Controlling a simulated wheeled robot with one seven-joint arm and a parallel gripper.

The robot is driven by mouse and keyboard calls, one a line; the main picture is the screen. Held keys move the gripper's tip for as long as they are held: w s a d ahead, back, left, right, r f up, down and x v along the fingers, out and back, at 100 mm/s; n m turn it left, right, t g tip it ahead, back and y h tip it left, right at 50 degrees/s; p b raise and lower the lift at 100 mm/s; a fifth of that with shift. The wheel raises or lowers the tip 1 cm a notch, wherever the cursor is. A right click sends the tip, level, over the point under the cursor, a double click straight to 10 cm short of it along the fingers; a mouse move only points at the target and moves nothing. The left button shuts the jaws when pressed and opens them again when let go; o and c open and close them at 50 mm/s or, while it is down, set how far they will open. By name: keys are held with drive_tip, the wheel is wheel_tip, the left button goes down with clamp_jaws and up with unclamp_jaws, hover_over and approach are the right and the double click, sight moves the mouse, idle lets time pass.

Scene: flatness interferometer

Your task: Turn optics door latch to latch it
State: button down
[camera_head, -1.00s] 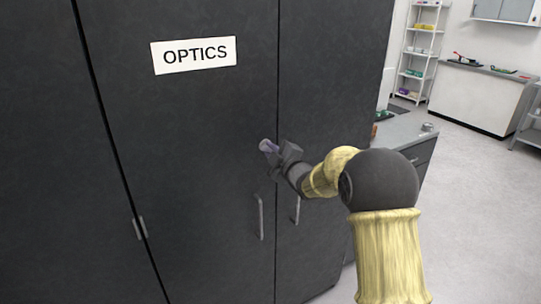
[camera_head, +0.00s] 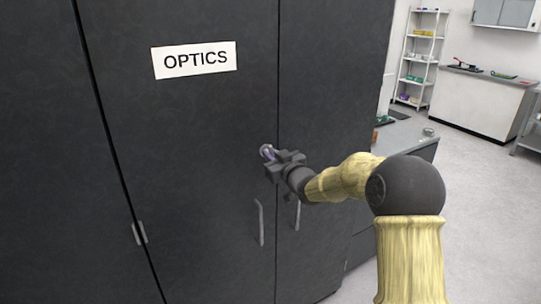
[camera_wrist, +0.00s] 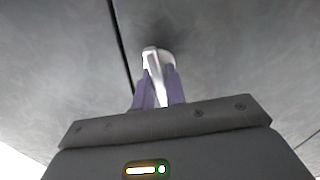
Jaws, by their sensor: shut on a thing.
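The optics door latch is a small metallic lever on a round base on the dark door. In the wrist view the latch (camera_wrist: 152,60) stands between my fingers, right of the dark door seam. My gripper (camera_wrist: 158,88) has its purple-grey fingers closed around the lever. In the head view my gripper (camera_head: 268,153) is at the door's right edge, near the seam, and the latch is mostly hidden by it. The optics door (camera_head: 190,150) bears a white OPTICS sign (camera_head: 194,60) and looks shut, flush with the door beside it.
Two vertical handles, one on the optics door (camera_head: 259,222) and one on the right door (camera_head: 297,213), are below my gripper. A hinge (camera_head: 139,232) is at lower left. A grey-topped counter (camera_head: 405,135) stands at right behind my arm. Open floor (camera_head: 480,220) lies farther right.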

drive_tip(key=shift+w+d+f+m, duration=0.1)
drive_tip(key=shift+d+f+m, duration=0.2)
drive_tip(key=shift+f+m, duration=0.25)
drive_tip(key=shift+m, duration=0.25)
drive_tip(key=shift+a, duration=0.2)
drive_tip(key=c, duration=1.5)
unclamp_jaws()
drive_tip(key=shift+o, duration=0.2)
drive_tip(key=shift+r, duration=0.3)
drive_tip(key=b+v, duration=0.3)
drive_tip(key=v, duration=1.4)
drive_tip(key=shift+s, duration=0.35)
drive_tip(key=shift+d, duration=0.1)
